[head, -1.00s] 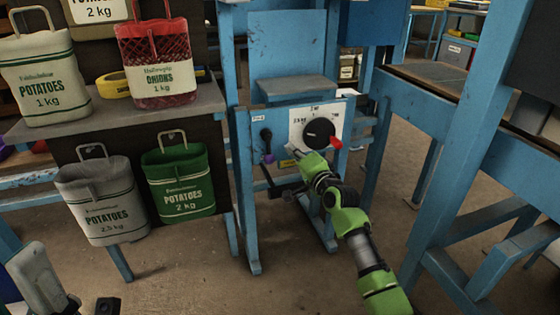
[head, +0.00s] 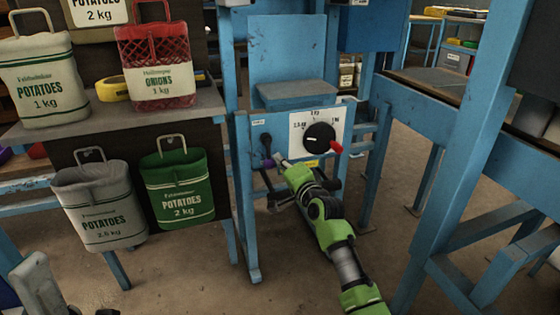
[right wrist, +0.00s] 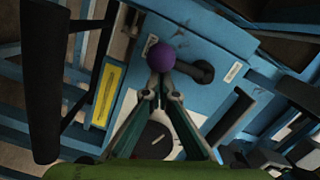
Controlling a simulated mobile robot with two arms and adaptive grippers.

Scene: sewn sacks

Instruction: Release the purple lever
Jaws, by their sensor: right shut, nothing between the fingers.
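The purple lever has a black arm (head: 266,139) on the blue machine's front panel and a round purple knob at its lower end. The lever points down in the head view. The purple knob (right wrist: 160,57) shows whole in the right wrist view, just beyond my fingertips. My right gripper (head: 280,162) is shut and empty, its tips right beside the knob. In the right wrist view the closed fingertips (right wrist: 160,77) meet just below the knob; I cannot tell whether they touch it. A grey part at the lower left edge may belong to my left arm; its gripper's state is unclear.
A black dial with a red pointer (head: 320,138) sits on a white scale plate right of the lever. A blue frame leg (head: 243,200) stands left of the panel. Sacks, including a green one (head: 178,188), hang at the left. A blue bench (head: 440,110) stands right.

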